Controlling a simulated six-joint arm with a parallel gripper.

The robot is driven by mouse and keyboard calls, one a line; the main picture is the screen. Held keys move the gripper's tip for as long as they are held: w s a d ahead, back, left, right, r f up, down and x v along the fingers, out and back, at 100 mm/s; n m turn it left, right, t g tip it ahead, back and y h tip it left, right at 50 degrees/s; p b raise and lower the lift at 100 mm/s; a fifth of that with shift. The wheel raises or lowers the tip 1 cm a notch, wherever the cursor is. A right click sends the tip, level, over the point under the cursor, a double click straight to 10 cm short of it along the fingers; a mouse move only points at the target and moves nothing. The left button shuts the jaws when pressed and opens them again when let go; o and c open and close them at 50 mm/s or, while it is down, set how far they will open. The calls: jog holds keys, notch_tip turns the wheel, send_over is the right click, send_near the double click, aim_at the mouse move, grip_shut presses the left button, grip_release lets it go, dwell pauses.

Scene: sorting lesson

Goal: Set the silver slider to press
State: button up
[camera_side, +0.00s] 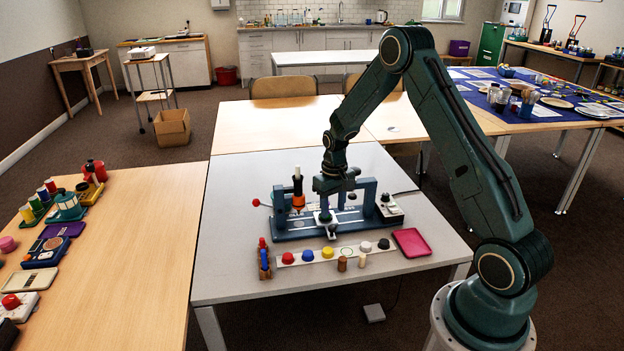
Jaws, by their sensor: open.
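A dark blue bench device (290,228) with upright posts stands on the grey table. A small silver-white piece (325,217), which looks like the slider, sits low near the device's middle, partly under my gripper. The marks beside it are too small to read, so I cannot tell its setting. My gripper (335,198) hangs pointing down over the middle of the device, between the posts. Its jaws are open, and I see nothing held in them. I cannot tell whether they touch the silver piece.
A black, white and orange upright handle (298,188) stands left of my gripper, with a red ball lever (256,202) beyond. A control box (388,208) is at right. In front lie a strip of coloured knobs (346,252), wooden pegs (342,264) and a magenta tray (412,242).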

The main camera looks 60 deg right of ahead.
aim_at(333, 227)
jog(key=shift+f, duration=3.2)
jog(key=shift+c, duration=0.4)
grip_shut()
